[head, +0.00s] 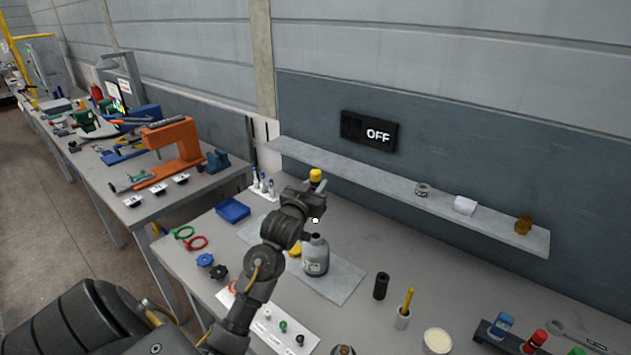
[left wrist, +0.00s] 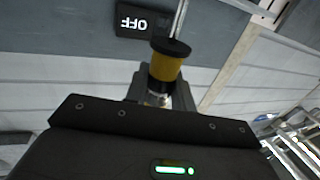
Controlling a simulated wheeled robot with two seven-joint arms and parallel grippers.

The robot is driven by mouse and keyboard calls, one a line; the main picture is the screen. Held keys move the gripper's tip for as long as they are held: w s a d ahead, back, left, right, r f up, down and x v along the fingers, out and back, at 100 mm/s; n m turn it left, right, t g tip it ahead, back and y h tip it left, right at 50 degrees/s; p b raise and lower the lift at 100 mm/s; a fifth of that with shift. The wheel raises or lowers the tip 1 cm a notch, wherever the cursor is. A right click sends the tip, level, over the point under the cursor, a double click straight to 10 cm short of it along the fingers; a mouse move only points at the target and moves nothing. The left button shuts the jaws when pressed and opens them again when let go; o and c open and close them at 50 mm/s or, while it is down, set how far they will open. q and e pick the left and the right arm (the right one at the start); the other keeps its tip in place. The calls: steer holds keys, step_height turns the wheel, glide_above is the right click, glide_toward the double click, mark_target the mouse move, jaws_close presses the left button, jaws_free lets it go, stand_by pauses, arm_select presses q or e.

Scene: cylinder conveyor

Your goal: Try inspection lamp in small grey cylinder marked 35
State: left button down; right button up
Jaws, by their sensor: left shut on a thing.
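My left gripper (head: 316,196) is shut on the inspection lamp (head: 316,175), whose yellow body stands up above the fingers. The lamp also shows in the left wrist view (left wrist: 166,64), between the fingers (left wrist: 160,98), with a thin pale rod or cord at its dark end. A small white bright spot (head: 315,220) shows below the gripper, seemingly the lamp's tip. Just under it stands a grey cylinder (head: 316,258) with a narrow dark open neck. The tip appears above the neck, apart from it. The cylinder's label is too small to read. My right gripper is not in view.
The cylinder stands on a grey mat (head: 345,285). A yellow object (head: 295,250) lies partly hidden behind my arm. A black cylinder (head: 381,286) and a cup with a yellow stick (head: 403,315) stand to the right. A shelf (head: 390,187) runs behind, below an OFF sign (head: 369,131).

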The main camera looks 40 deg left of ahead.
arm_select(q)
steer(key=f, duration=0.4)
steer(key=shift+w+f+b, duration=0.1)
steer(key=shift+w+b, duration=0.2)
steer(key=shift+s+f, duration=0.1)
steer(key=shift+f, duration=0.35)
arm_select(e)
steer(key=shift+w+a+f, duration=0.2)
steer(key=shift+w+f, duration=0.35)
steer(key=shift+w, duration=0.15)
arm_select(q)
steer(key=shift+s, duration=0.15)
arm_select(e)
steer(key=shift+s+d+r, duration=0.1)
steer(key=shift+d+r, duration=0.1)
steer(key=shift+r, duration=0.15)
